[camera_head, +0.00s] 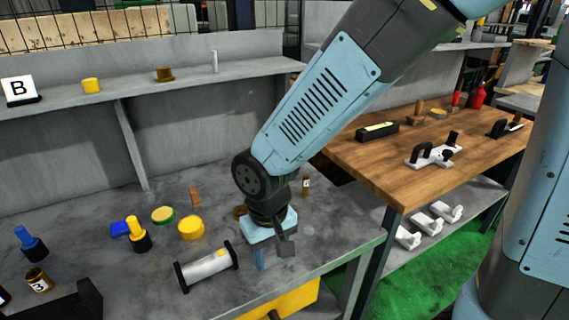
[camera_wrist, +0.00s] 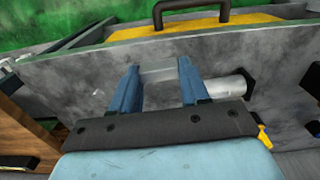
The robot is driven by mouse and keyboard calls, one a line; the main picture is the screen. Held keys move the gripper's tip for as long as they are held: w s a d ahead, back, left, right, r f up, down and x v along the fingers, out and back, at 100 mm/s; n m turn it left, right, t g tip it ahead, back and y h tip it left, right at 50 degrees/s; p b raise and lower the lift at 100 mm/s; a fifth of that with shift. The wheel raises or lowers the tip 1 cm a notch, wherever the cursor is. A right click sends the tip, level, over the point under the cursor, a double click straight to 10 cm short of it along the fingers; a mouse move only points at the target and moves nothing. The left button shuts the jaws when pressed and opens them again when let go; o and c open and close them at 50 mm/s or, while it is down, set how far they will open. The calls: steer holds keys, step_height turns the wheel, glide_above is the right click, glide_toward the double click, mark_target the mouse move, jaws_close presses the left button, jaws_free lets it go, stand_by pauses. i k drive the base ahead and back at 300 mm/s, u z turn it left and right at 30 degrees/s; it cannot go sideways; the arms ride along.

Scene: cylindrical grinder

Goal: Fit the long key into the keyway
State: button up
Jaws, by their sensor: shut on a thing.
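My gripper (camera_head: 259,262) points down over the grey bench, just right of a silver shaft (camera_head: 207,267) held between two black end supports. In the wrist view, my gripper's two blue fingers (camera_wrist: 158,75) stand apart with a pale grey bar (camera_wrist: 158,73) between their tips; it looks like the long key. The key cannot be made out in the head view. The shaft also shows in the wrist view (camera_wrist: 222,88), right of the fingers and partly behind one. The key appears apart from the shaft. I cannot make out the keyway.
A yellow drawer (camera_wrist: 190,25) with a dark handle lies below the bench edge. A wooden table (camera_head: 400,175) stands right.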

mark_target(190, 273)
steer(key=u, duration=0.05)
steer(key=k, duration=1)
steer(key=z, duration=0.05)
